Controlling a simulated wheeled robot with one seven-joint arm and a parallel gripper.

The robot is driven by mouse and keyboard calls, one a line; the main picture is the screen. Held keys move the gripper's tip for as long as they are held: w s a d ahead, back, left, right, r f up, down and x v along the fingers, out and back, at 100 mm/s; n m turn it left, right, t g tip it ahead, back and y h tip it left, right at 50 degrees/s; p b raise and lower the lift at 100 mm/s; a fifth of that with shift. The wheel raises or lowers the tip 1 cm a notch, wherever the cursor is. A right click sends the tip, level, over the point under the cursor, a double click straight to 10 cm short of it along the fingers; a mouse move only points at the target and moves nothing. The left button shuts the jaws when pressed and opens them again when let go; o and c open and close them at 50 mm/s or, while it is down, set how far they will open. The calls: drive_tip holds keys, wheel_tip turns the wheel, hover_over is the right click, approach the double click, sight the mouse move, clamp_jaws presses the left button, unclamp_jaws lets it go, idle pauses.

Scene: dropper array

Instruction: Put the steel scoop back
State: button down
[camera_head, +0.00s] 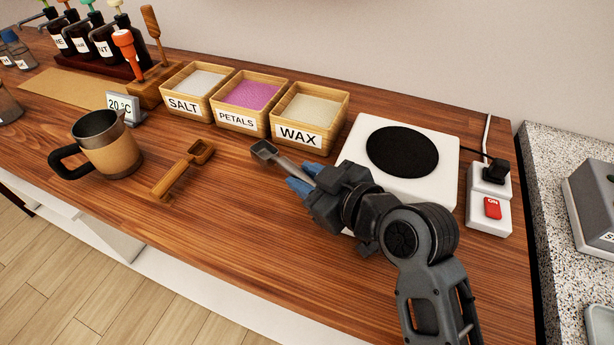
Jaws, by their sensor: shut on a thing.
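The steel scoop (265,152) shows as a small grey metal bowl with a short grey handle, pointing up and left. My gripper (306,181), with blue fingertips, is shut on the scoop's handle. The scoop is in front of the WAX box (304,139) and left of the white hot plate (358,126). I cannot tell whether the scoop touches the table or is just above it. The far end of its handle is hidden by my gripper.
A wooden scoop (172,180) lies on the table (235,232) left of my gripper. A pitcher (108,150) stands farther left. SALT (184,105) and PETALS (236,123) boxes stand behind. A power switch (491,211) is at right. The table's front middle is clear.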

drive_tip(key=shift+f, duration=0.25)
drive_tip(key=shift+s+f+b, duration=0.15)
drive_tip(key=shift+f+b, duration=0.5)
drive_tip(key=shift+b, duration=0.05)
drive_tip(key=c, duration=0.9)
unclamp_jaws()
drive_tip(key=shift+f, duration=0.2)
drive_tip(key=shift+o, duration=0.2)
drive_tip(key=shift+r, duration=0.1)
drive_tip(key=shift+r+p, duration=0.65)
drive_tip(key=shift+p, duration=0.15)
drive_tip(key=b+v, duration=0.2)
drive_tip(key=v, duration=1)
drive_tip(key=shift+r, duration=0.15)
